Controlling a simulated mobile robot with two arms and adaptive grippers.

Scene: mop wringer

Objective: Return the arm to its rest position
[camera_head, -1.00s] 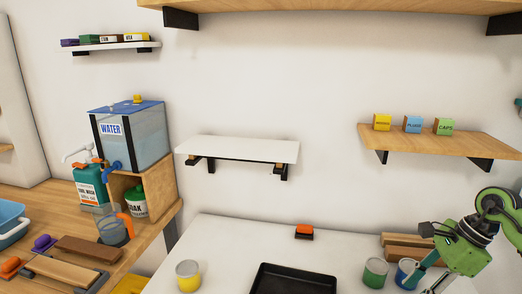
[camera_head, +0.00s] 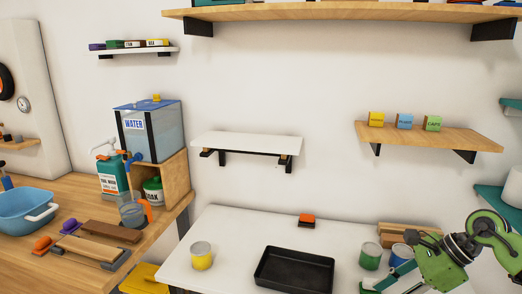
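My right arm, green with dark joints, comes in from the right edge over the white table (camera_head: 222,233). My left gripper is out of view.
A black tray (camera_head: 294,270), a yellow can (camera_head: 201,256) and an orange-topped block (camera_head: 307,220) stand on the white table. Wooden blocks (camera_head: 410,232) lie behind the cans. The left wooden counter holds a water tank (camera_head: 150,131) and a blue basin (camera_head: 27,209).

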